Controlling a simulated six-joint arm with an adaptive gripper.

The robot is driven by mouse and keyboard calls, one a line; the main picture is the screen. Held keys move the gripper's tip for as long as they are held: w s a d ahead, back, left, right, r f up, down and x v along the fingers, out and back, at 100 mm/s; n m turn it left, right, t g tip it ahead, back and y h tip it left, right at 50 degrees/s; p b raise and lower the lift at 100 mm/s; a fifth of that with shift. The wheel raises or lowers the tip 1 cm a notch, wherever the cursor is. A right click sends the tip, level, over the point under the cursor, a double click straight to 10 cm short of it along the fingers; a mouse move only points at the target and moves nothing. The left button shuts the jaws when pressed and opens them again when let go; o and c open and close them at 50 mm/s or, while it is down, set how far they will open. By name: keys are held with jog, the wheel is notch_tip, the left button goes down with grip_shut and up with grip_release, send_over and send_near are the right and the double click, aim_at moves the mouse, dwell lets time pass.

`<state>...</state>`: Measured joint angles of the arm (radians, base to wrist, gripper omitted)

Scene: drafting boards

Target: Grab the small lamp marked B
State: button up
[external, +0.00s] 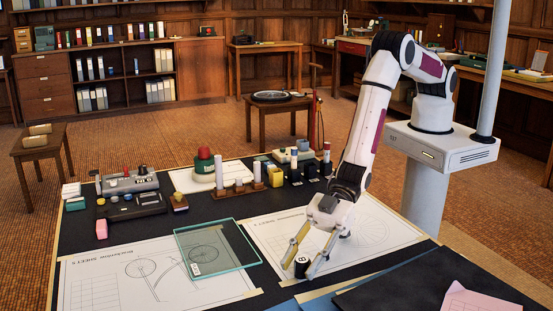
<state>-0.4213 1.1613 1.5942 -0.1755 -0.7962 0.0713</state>
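A small black cylinder with a white mark that reads B (301,267) stands on the drawing sheet near the front of the board. I take it to be the lamp marked B. My gripper (297,270) reaches down over it, with one finger on each side. The fingers are spread, and a narrow gap seems to show on the left side. Contact on the right side is hard to tell at this size. The fingertips are low, close to the sheet.
A glass plate (240,262) lies just left of my gripper. Dark folders (425,285) and a pink paper (478,300) are at the front right. Small black blocks with coloured tops (311,170), a wooden rack (240,189) and a grey device (130,184) stand farther back.

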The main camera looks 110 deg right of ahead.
aim_at(302, 259)
grip_shut()
jog(key=shift+r, duration=5)
